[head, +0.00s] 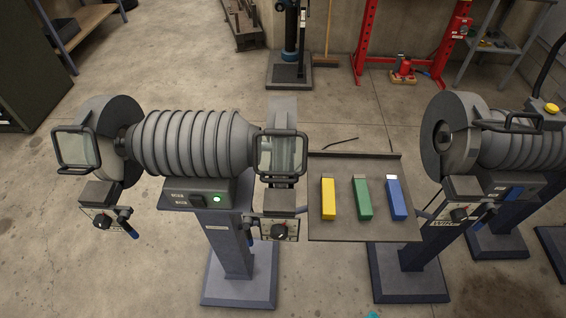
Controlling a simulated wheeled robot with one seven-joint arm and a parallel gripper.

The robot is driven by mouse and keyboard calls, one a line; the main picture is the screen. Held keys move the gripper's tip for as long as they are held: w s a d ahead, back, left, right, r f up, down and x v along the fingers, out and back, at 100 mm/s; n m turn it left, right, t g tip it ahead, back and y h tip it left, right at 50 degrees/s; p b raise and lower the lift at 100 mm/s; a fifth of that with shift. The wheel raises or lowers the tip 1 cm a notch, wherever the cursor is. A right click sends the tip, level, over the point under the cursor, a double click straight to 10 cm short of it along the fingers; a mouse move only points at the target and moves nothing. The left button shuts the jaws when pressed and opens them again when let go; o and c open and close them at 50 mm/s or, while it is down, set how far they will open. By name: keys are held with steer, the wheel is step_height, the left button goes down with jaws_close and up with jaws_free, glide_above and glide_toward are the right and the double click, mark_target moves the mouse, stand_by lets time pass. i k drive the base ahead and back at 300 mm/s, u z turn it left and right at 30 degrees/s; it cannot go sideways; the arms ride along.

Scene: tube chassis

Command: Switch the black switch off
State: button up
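A black switch (197,200) sits on the front of the base of the left bench grinder (190,145). A round green light (217,199) beside it, to its right, is lit. The switch is small in the head view, and I cannot tell its rocker position. My gripper is not in view.
Clear eye shields (280,155) and tool rests with black knobs flank the grinder's front. A tray (318,226) to the right holds yellow, green and blue blocks. A second grinder (510,145) stands at right. Open concrete floor lies to the left and front.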

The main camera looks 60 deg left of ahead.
mark_target(196, 202)
steer(key=i, duration=0.4)
steer(key=u, duration=3.4)
steer(key=i, duration=0.5)
steer(key=u, duration=0.05)
steer(key=k, duration=1.3)
steer(key=z, duration=0.2)
steer(key=i, duration=0.8)
steer(key=u, duration=0.1)
